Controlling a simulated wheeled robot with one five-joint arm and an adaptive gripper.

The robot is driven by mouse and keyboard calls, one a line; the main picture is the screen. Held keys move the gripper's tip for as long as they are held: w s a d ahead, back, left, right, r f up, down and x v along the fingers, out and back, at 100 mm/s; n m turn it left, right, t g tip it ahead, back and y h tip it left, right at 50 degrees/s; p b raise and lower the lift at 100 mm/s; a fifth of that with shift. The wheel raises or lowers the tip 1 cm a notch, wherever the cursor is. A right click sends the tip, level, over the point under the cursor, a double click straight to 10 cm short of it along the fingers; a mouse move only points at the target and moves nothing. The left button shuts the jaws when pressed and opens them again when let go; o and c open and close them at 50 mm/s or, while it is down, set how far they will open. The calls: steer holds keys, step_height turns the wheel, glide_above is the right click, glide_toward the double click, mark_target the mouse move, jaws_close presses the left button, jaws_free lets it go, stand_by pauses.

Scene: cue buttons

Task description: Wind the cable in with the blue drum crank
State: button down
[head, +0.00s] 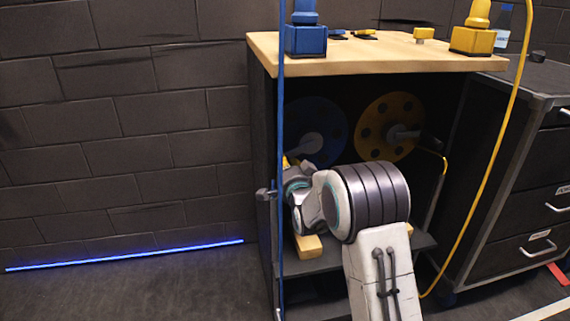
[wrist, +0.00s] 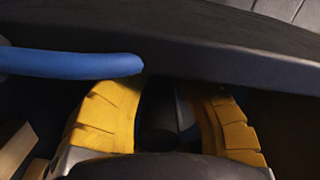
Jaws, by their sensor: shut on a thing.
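The blue drum (head: 322,115) sits inside the cabinet under the wooden top, partly hidden by my arm. My gripper (wrist: 163,95) is in front of it, low and left; its yellow fingers stand on both sides of a dark cylindrical crank handle (wrist: 158,122) in the wrist view. It is shut on this handle, with a bit of blue behind it. The handle is hidden in the head view. The blue cable (head: 281,170) hangs taut past the cabinet's left front; a blue cable end (wrist: 75,64) also shows in the wrist view.
A yellow drum (head: 375,143) sits to the right, with a yellow cable (head: 489,197) hanging in front. Blue (head: 305,40) and yellow (head: 472,40) blocks stand on the wooden top (head: 375,60). A dark drawer unit (head: 515,180) stands right. Floor at left is clear.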

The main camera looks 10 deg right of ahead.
steer(key=c, duration=1.4)
jaws_free()
steer(key=shift+d+r, duration=0.15)
steer(key=shift+r, duration=0.3)
steer(key=o, duration=0.3)
steer(key=shift+f, duration=0.1)
steer(key=shift+o, duration=0.3)
steer(key=shift+f, duration=0.15)
steer(key=s, duration=1.2)
